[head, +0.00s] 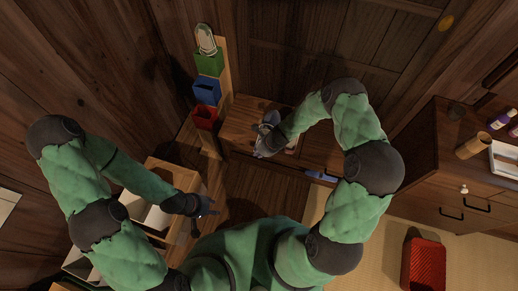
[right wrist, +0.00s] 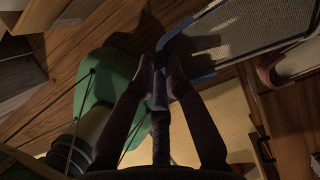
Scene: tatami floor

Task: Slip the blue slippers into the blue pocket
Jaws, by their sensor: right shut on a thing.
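The blue pocket (head: 207,90) is the middle one of three on a wooden board at the wall. It looks empty. My right gripper (head: 263,150) is over the wooden bench, to the right of and below the pockets. In the right wrist view its fingers (right wrist: 163,72) are shut on the edge of a grey-soled, blue-rimmed thing (right wrist: 240,38), which looks like a blue slipper. The arm hides most of it in the head view. Another blue thing (head: 320,174) lies at the bench's front edge. My left gripper (head: 203,211) is low at the left, its fingers unclear.
A green pocket (head: 209,63) holding pale slippers (head: 205,39) is above the blue one; a red pocket (head: 205,117) is below. A wooden box (head: 160,180) stands near my left arm. At right are a cabinet (head: 440,160) and a red basket (head: 424,264).

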